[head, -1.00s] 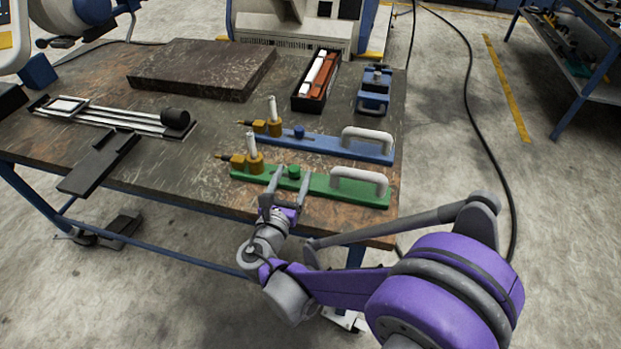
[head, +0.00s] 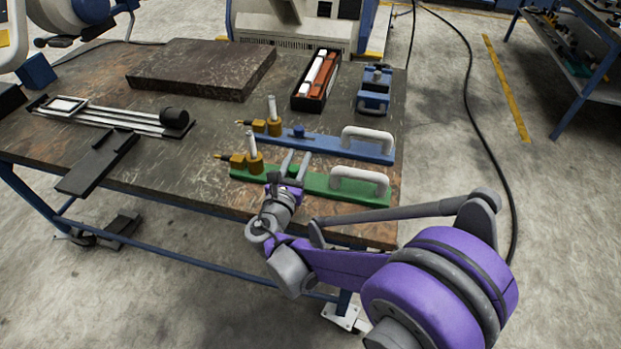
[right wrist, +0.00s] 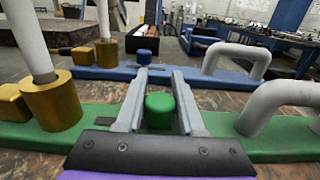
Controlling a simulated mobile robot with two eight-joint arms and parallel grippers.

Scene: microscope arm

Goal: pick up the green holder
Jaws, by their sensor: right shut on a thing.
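The green holder (head: 318,183) is a long green bar on the near right part of the table, with a white handle (head: 360,179) at its right and a brass post with a white rod (head: 254,155) at its left. My right gripper (head: 297,158) reaches over the bar's middle. In the right wrist view its fingers (right wrist: 160,75) stand on either side of the green knob (right wrist: 159,110) and are shut on it. The holder appears to rest on the table. My left gripper is not in view.
A similar blue holder (head: 340,148) lies just behind the green one. A black box with white and red pieces (head: 317,78), a blue clamp-like device (head: 374,92) and a dark slab (head: 200,70) stand farther back. Black-and-silver parts (head: 125,117) lie at left.

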